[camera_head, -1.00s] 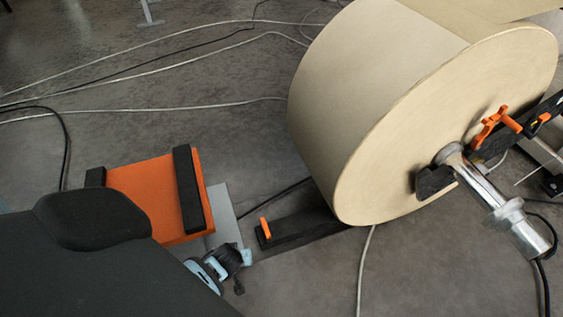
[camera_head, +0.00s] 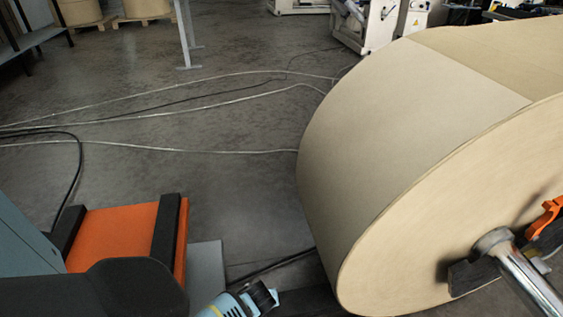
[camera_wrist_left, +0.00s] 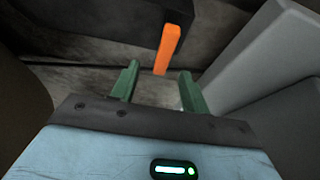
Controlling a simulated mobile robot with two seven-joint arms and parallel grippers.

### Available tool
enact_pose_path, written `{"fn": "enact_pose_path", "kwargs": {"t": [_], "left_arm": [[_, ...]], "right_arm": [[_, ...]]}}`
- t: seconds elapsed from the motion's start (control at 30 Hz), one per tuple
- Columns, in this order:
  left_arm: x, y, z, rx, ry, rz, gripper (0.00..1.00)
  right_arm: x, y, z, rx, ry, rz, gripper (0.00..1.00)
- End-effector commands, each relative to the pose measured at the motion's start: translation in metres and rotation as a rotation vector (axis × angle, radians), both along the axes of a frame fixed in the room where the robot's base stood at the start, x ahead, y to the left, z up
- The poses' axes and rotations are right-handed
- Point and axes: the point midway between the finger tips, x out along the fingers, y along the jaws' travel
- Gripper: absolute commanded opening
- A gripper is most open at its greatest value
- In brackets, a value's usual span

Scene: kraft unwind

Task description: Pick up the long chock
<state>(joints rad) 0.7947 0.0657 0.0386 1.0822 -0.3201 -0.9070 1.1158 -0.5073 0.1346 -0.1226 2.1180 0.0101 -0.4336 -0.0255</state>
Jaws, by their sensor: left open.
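The long chock shows in the left wrist view as a dark bar (camera_wrist_left: 120,16) on the floor with an upright orange handle (camera_wrist_left: 168,48). In the head view only a dark part of it (camera_head: 305,302) shows at the bottom edge, beside the paper roll. My left gripper (camera_wrist_left: 159,69) is open and empty. Its two green fingers point at the handle, which stands just ahead of and between the fingertips, nearer the right one. In the head view the left gripper (camera_head: 245,302) is cut by the bottom edge. My right gripper is out of view.
The large kraft paper roll (camera_head: 390,150) on its metal shaft (camera_head: 525,275) fills the right. An orange block with black bars (camera_head: 115,238) stands left, next to a grey plate (camera_head: 207,270). Cables (camera_head: 170,147) cross the open floor behind. A grey block (camera_wrist_left: 265,55) is close right of the gripper.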

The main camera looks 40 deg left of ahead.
Motion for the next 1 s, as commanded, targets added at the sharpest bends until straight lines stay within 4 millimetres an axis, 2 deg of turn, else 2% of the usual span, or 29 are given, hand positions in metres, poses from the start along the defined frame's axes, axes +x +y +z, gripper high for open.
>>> {"fn": "enact_pose_path", "kwargs": {"t": [0.1, 0.2, 0.47, 0.8, 1.0], "left_arm": [[0.001, 0.003, -0.011, 0.001, 0.002, -0.001, 0.45], [0.003, 0.007, -0.022, 0.001, 0.003, -0.001, 0.45], [0.005, 0.009, -0.026, 0.001, 0.0, -0.001, 0.45], [0.007, 0.022, -0.064, 0.001, 0.003, -0.001, 0.45], [0.01, 0.026, -0.073, 0.0, 0.0, -0.001, 0.45]], "right_arm": [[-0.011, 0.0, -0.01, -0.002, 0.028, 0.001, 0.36], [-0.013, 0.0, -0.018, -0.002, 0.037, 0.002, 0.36], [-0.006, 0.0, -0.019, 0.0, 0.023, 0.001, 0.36], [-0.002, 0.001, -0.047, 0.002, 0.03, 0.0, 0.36], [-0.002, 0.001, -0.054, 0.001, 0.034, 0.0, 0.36]]}}
